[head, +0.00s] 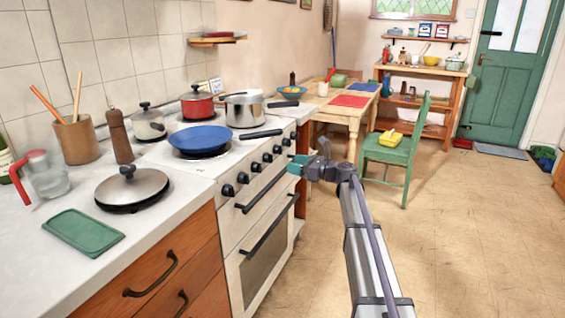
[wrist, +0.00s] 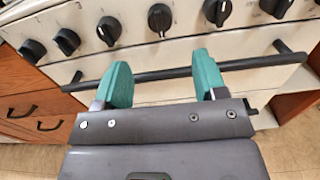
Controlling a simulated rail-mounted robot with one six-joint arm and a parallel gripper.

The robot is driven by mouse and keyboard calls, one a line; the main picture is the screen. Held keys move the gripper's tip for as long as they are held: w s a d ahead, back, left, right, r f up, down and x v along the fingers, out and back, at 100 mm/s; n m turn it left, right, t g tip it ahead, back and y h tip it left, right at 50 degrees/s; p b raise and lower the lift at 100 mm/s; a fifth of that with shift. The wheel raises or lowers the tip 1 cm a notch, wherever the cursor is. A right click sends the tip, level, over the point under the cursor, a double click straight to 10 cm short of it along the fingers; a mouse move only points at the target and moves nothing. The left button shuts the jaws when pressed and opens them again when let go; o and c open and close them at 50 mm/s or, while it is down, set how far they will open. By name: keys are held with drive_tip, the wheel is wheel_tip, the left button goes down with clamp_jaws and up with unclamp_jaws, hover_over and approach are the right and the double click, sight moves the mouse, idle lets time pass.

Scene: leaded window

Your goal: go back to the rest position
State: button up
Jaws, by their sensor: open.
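My gripper (head: 297,166) is in front of the stove, near the upper oven door handle, with my arm reaching up from the bottom of the head view. In the wrist view my gripper (wrist: 160,82) shows two green fingers set wide apart. It is open, and nothing is between the fingers. The dark oven handle bar (wrist: 240,64) runs across just beyond the fingertips. I cannot tell whether the fingers touch it.
The white stove (head: 232,215) has a row of black knobs (wrist: 160,18) above the handle. A blue frying pan (head: 200,140) sits on top. A green chair (head: 392,148) stands by the wooden table (head: 345,112) behind. The floor (head: 470,240) at right is clear.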

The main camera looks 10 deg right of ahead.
drive_tip(key=shift+s+d, duration=0.3)
drive_tip(key=shift+d, duration=0.05)
drive_tip(key=s+a+f+n+g+h, duration=0.35)
drive_tip(key=s+f+n, duration=0.35)
drive_tip(key=s+n, duration=0.3)
drive_tip(key=s+a+f+n+g+h, duration=0.2)
drive_tip(key=s+f+n+g+h, duration=0.2)
drive_tip(key=s+f+n, duration=0.6)
drive_tip(key=s+a+n+g+h, duration=0.25)
drive_tip(key=s+n+h, duration=0.35)
drive_tip(key=s, duration=1.7)
wheel_tip(320, 180, up, 26)
drive_tip(key=w+p, duration=0.1)
drive_tip(key=p, duration=2.4)
drive_tip(key=shift+a+f+g+h+p, duration=0.25)
drive_tip(key=shift+g+h+p, duration=0.1)
drive_tip(key=shift+g+h, duration=0.1)
